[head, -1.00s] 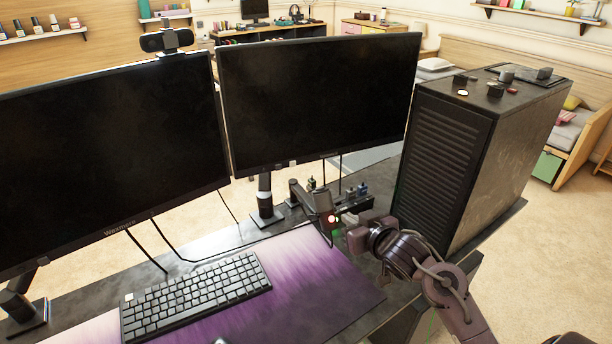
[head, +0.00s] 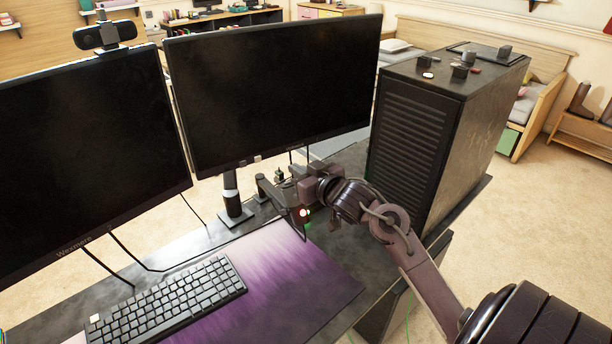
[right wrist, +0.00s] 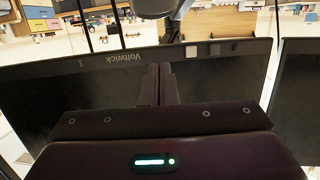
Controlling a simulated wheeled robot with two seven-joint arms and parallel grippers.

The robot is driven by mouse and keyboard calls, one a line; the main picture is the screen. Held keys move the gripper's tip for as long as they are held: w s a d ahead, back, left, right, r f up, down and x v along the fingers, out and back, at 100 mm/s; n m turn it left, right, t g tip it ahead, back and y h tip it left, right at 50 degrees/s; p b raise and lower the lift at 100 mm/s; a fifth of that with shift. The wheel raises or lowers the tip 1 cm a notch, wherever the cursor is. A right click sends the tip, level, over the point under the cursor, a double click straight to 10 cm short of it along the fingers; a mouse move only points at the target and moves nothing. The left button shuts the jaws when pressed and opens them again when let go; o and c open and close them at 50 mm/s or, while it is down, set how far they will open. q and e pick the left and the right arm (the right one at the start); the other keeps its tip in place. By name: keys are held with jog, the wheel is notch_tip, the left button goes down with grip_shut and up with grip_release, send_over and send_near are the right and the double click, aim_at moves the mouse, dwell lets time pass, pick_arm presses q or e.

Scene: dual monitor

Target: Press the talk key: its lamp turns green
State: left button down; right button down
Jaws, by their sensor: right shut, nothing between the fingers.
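A faint green glow shows just under the red lamp. I cannot make out the talk key itself. My right gripper (head: 298,177) is shut and empty, just above and behind the lamp in the head view; I cannot tell whether it touches anything. In the right wrist view its closed fingers (right wrist: 160,70) point at the right monitor's lower bezel (right wrist: 120,62), and no red lamp shows there. My left gripper is not in view.
The right monitor (head: 275,90) and left monitor (head: 85,160) stand close behind. A keyboard (head: 165,300) lies on the purple mat (head: 290,285), whose right part is clear.

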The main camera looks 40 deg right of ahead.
aim_at(288, 182)
jog(key=w, duration=0.4)
jog(key=shift+w+f, duration=0.4)
jog(key=f, duration=0.1)
jog(key=s+f, duration=0.1)
jog(key=shift+s+f+p, duration=0.2)
jog(key=shift+f+p, duration=0.1)
jog(key=shift+p, duration=0.05)
jog(key=shift+s+f, duration=0.3)
jog(key=shift+f, duration=0.2)
